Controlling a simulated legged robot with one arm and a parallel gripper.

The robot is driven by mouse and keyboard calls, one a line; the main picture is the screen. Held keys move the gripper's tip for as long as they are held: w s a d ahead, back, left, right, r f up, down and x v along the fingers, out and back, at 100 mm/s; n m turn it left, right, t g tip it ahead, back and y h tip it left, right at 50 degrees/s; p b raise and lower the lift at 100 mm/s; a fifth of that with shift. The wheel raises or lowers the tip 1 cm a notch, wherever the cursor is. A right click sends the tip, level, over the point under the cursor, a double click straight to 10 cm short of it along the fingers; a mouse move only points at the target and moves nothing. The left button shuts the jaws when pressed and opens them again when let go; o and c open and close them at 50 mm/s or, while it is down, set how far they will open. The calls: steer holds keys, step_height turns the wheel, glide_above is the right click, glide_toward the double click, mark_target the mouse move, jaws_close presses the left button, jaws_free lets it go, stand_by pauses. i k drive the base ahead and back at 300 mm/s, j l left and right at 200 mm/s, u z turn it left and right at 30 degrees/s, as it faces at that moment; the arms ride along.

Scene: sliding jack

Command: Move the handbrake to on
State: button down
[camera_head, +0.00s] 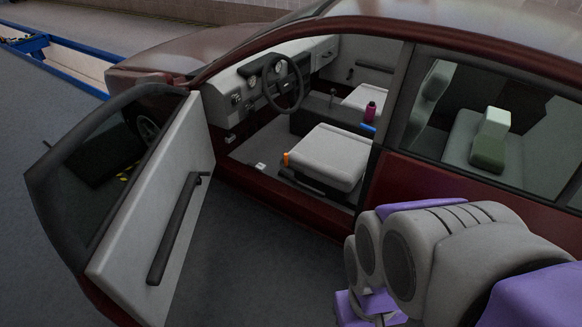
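A dark red car (240,185) stands with its front door (165,215) swung wide open to the left. Through the doorway I see the centre console (305,122) beyond the front seat (328,158). A short blue piece (368,127) shows behind that seat's far edge, near the console; it may be the handbrake grip, but I cannot tell its position. A thin dark lever (333,96) stands farther forward on the console. My grey and purple arm fills the lower right, outside the car. I cannot see my gripper's fingers.
The steering wheel (283,84) is at the front left of the cabin. An orange piece (285,158) sits beside the near seat. A dark pink bottle (370,111) stands by the console. The floor (270,260) between door and car is clear.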

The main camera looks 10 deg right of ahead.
mark_target(281, 172)
steer(key=i+j+z, duration=0.4)
steer(key=i+j, duration=0.45)
steer(key=i, duration=0.4)
steer(key=i+j+z, duration=0.35)
steer(key=i+j, duration=0.8)
